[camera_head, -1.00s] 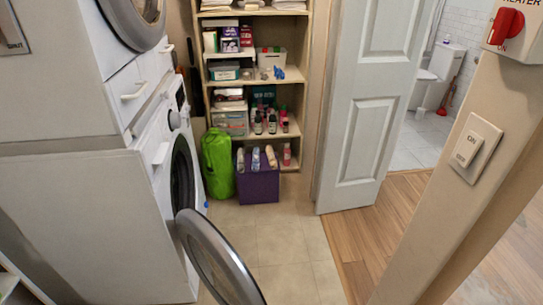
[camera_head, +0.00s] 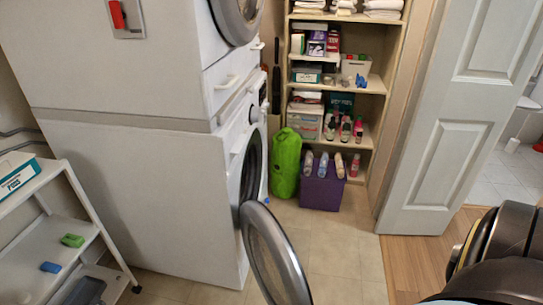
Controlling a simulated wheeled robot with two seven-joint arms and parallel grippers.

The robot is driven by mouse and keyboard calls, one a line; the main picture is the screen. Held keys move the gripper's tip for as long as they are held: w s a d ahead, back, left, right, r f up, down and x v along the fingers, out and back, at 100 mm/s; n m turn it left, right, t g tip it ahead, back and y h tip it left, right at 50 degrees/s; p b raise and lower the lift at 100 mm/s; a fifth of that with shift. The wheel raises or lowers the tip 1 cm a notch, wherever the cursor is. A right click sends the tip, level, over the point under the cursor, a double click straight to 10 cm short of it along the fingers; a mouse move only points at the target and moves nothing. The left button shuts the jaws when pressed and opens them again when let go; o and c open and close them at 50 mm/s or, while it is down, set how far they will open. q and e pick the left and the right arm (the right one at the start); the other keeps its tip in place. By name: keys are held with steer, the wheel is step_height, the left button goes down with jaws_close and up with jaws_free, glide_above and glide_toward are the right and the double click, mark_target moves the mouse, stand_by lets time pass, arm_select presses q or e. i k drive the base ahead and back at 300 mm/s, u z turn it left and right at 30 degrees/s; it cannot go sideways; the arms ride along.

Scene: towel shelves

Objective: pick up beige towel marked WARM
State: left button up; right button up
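Folded whitish towels (camera_head: 383,9) lie in several stacks on the top visible shelf of the wooden shelf unit, cut off by the upper picture edge. I cannot make out a WARM marking or single out a beige towel. A dark rounded part at the lower right seems to be my own arm. Neither of my grippers shows.
The shelf unit (camera_head: 377,82) holds boxes and bottles. A green bag (camera_head: 286,163) and purple bin (camera_head: 322,190) stand at its foot. An open round washer door (camera_head: 272,255) juts into the tiled floor. A white door (camera_head: 440,130) stands right, a white rack (camera_head: 85,190) left.

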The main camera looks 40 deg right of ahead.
mark_target(341, 172)
steer(key=u, duration=1.25)
steer(key=k, duration=2.15)
steer(key=u, duration=1.15)
steer(key=k, duration=1.8)
steer(key=u, duration=2.7)
steer(key=k, duration=1.6)
steer(key=u, duration=0.8)
